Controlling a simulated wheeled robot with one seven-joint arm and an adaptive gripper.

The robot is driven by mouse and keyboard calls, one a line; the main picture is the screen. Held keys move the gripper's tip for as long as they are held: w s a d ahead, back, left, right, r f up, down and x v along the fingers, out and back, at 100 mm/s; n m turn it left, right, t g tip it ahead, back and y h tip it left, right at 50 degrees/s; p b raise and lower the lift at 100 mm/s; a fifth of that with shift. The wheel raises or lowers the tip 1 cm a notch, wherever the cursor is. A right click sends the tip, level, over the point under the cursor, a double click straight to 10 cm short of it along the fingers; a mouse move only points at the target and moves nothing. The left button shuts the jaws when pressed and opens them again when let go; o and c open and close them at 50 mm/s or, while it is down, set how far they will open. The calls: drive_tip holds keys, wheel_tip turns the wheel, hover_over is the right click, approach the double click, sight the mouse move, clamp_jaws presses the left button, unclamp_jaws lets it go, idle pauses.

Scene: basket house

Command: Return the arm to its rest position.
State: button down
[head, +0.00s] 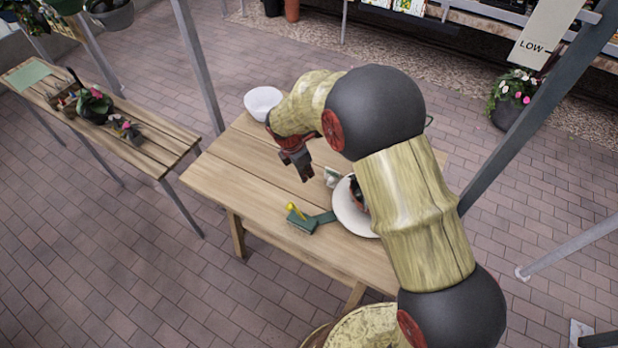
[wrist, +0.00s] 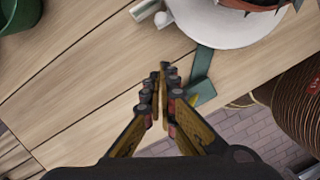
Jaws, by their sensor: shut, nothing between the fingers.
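My arm reaches over the wooden table (head: 222,175) from the lower right in the head view. My gripper (head: 306,176) points down above the table, apart from the objects around it. In the wrist view my gripper (wrist: 163,70) has its fingertips together, with nothing between them, over bare planks. My arm hides the right part of the table in the head view.
A green brush-like tool (head: 304,224) with a yellow part lies near the front edge. A white plate (head: 351,212) with a partly hidden pot is beside it. A white bowl (head: 262,101) stands at the back. Grey posts (head: 195,60) rise nearby; the table's left end is clear.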

drive_tip(key=shift+s+a+r, duration=0.1)
drive_tip(key=shift+r, duration=0.35)
drive_tip(key=s+d+r+m+g, duration=0.1)
drive_tip(key=s+d+m, duration=0.1)
drive_tip(key=s+m, duration=0.65)
drive_tip(key=s+d+r+m+t+b, duration=0.1)
drive_tip(key=s+d+r+m, duration=0.3)
drive_tip(key=s+r, duration=0.3)
drive_tip(key=s+d+r+m+t+y+b, duration=0.1)
drive_tip(key=s+d+r+m+t+b, duration=0.1)
drive_tip(key=s+d+r+m, duration=0.3)
drive_tip(key=s+d+r+m+t+y+b, duration=0.1)
drive_tip(key=s+d+r+m+t+b, duration=0.1)
drive_tip(key=s+d+r+m, duration=0.2)
drive_tip(key=s+r+m, duration=0.2)
drive_tip(key=s+r, duration=0.2)
drive_tip(key=r, duration=0.2)
drive_tip(key=shift+s+d+r, duration=0.15)
drive_tip(key=shift+s+r, duration=0.15)
drive_tip(key=shift+s, duration=0.05)
